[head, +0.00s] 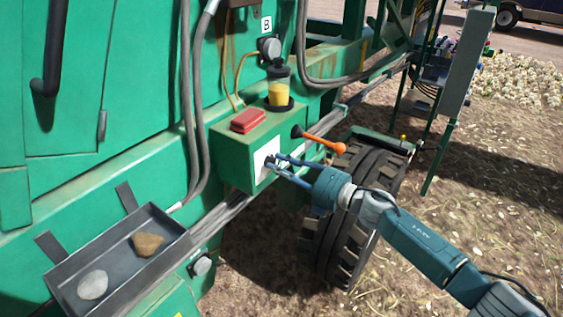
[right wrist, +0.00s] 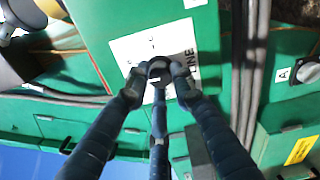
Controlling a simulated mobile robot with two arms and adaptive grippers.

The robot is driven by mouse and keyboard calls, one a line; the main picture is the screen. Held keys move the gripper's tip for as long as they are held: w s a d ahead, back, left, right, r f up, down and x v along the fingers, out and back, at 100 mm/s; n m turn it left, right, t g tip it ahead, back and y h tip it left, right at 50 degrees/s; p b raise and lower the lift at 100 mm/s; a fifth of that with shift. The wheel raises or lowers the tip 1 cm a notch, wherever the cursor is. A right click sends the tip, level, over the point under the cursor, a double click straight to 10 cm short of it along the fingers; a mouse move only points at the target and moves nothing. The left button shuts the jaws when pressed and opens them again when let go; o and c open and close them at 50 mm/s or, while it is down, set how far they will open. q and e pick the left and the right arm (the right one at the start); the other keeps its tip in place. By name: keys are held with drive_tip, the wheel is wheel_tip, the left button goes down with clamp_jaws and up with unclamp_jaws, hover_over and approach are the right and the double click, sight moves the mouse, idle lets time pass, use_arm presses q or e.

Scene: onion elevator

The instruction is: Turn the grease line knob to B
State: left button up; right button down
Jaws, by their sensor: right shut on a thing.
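The grease line knob (right wrist: 158,70) is a small dark round knob on a white label plate (right wrist: 130,50) that reads "LINE"; the other marks on it are too small to read surely. The plate (head: 262,158) is on the front of a green box (head: 228,158) in the head view. My right gripper (head: 272,163) is at this plate, its fingers shut on the knob, as the right wrist view (right wrist: 160,78) shows. The fingers hide part of the knob, and I cannot tell which letter it points to. My left gripper is not in view.
A red block (head: 248,120), a yellow grease reservoir (head: 278,95) and an orange-handled lever (head: 325,141) are on or beside the box. A grey tray (head: 75,268) with two stones is at lower left. A tyre (head: 350,225) stands below my right arm. Hoses run down the green wall.

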drive_tip(key=m+p, duration=0.2)
drive_tip(key=m, duration=0.3)
drive_tip(key=shift+f, duration=0.1)
drive_tip(key=shift+m, duration=0.3)
idle(0.4)
drive_tip(key=c, duration=1.5)
unclamp_jaws()
drive_tip(key=shift+o, duration=0.2)
drive_tip(key=v, duration=1.2)
